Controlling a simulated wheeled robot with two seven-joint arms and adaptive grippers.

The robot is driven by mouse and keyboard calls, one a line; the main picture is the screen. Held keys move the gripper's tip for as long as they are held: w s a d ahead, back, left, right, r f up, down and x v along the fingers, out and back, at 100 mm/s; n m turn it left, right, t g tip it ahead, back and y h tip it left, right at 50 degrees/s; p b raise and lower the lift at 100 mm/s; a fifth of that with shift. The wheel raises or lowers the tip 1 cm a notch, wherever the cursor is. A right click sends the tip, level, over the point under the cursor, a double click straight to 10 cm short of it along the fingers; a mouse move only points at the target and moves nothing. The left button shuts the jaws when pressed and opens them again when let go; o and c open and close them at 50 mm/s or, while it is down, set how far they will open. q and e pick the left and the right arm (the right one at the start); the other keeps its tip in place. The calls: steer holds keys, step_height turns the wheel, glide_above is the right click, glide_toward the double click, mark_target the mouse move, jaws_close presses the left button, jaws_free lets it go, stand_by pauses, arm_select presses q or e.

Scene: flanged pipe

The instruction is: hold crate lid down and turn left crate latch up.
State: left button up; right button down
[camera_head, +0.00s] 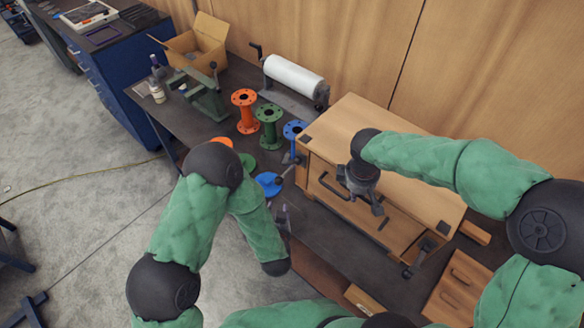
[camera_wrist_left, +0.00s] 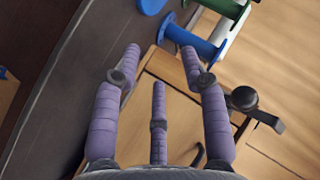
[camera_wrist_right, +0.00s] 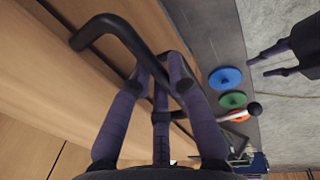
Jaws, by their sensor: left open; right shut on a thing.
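The wooden crate (camera_head: 440,205) stands on the right of the bench, its lid (camera_head: 400,122) lying flat and closed. My left gripper (camera_head: 284,212) is open and empty, in front of the crate's left end. In the left wrist view, the left crate latch (camera_wrist_left: 243,98), a black knob with a lever, shows just right of the fingers, apart from them. The right latch (camera_head: 420,258) is at the crate's other front end.
Orange (camera_head: 244,110), green (camera_head: 269,125) and blue (camera_head: 293,129) flanged pipes stand left of the crate. A blue disc (camera_head: 268,184) lies near my left arm. A white roll (camera_head: 293,77) and an open cardboard box (camera_head: 203,38) are further back. A wooden wall is behind.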

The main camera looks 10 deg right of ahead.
mark_target(292, 167)
arm_select(q)
steer(key=s+d+r+m+t, duration=0.2)
steer(key=d+r+m+t, duration=0.35)
steer(key=r, duration=0.45)
steer(key=w, duration=0.8)
steer(key=w+d, duration=0.1)
steer(key=w, duration=0.3)
steer(key=shift+w+f, duration=0.15)
steer(key=shift+f, duration=0.2)
jaws_close()
